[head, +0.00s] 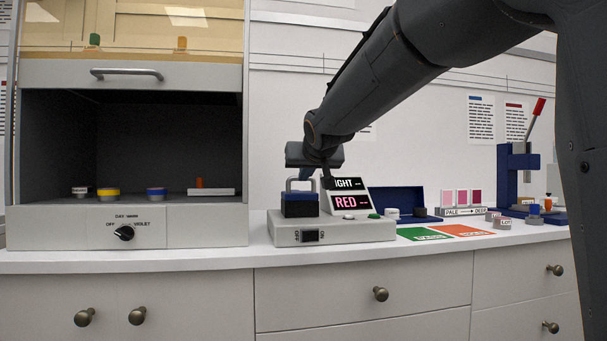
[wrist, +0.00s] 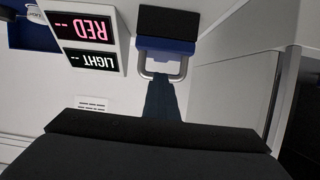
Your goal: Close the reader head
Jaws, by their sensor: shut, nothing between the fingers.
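The reader (head: 333,231) is a grey box on the white counter, with a sloped display (head: 349,194) reading "RED" and, partly hidden, "LIGHT". Its blue and black reader head (head: 300,207) stands at the left of the display, with a grey loop handle (head: 299,181) above it. In the wrist view, the head (wrist: 166,45) and the handle (wrist: 162,77) lie just beyond my fingertips. My gripper (head: 327,183) is shut and empty, pointing down beside the handle, in front of the display's upper left. In the wrist view its fingers (wrist: 161,97) line up with the handle's bar; contact cannot be told.
A grey booth (head: 197,226) with several jars inside stands left of the reader. Green and orange mats (head: 466,230), a pink swatch stand (head: 461,211), small jars and a blue press (head: 513,174) with a red-tipped lever are to the right. A blue tray (head: 392,192) lies behind.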

